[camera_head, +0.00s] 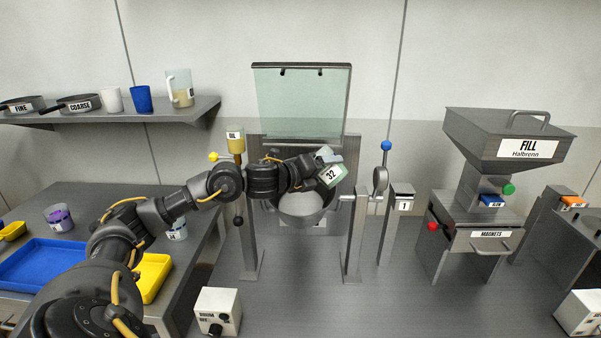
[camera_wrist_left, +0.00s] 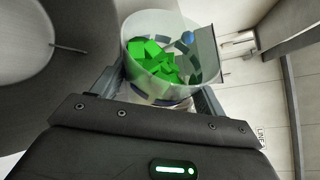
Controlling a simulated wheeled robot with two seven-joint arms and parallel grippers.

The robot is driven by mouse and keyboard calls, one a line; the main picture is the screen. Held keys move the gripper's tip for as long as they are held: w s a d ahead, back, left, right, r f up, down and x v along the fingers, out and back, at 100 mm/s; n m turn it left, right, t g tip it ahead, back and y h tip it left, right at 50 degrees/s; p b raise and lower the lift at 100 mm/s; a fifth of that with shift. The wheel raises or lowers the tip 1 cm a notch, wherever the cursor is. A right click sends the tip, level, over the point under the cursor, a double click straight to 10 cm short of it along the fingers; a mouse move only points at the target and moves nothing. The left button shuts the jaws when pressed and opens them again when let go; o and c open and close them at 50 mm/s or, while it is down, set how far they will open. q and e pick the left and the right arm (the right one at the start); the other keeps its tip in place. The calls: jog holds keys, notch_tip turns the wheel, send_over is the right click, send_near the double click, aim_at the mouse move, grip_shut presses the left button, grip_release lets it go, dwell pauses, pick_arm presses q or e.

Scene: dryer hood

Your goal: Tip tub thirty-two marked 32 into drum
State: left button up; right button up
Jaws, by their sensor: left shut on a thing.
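The tub marked 32 (camera_head: 331,176) is in my left gripper (camera_head: 318,167), above the mouth of the grey drum (camera_head: 303,219). The tub looks tilted, its label slanted. In the left wrist view the clear tub (camera_wrist_left: 140,86) sits between the two fingers of my left gripper (camera_wrist_left: 162,88), with several green pieces (camera_wrist_left: 152,56) inside. A grey rounded surface, seemingly the drum (camera_wrist_left: 85,20), fills the left of that view. The drum's floor looks pale in the head view. My right gripper is not in view.
A clear raised hood (camera_head: 303,100) stands behind the drum. A blue-knobbed lever (camera_head: 386,146) and posts flank it. A FILL hopper (camera_head: 510,140) stands at right. Other tubs (camera_head: 59,217), a blue tray (camera_head: 45,262) and a yellow tray (camera_head: 152,276) are on the left bench.

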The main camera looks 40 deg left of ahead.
pick_arm(q)
jog(key=shift+s+r+n, duration=0.1)
jog(key=shift+r+n, duration=0.3)
dwell(0.3)
jog(key=shift+a, duration=0.1)
jog(key=shift+r+n+t+h, duration=0.2)
jog(key=shift+n+t+h, duration=0.1)
jog(key=shift+n, duration=0.1)
jog(key=shift+r, duration=0.2)
jog(key=shift+a+n, duration=0.1)
jog(key=shift+n, duration=0.3)
jog(key=shift+r, duration=0.15)
jog(key=shift+n+t, duration=0.3)
jog(key=shift+a+r, duration=0.1)
jog(key=shift+r, duration=0.1)
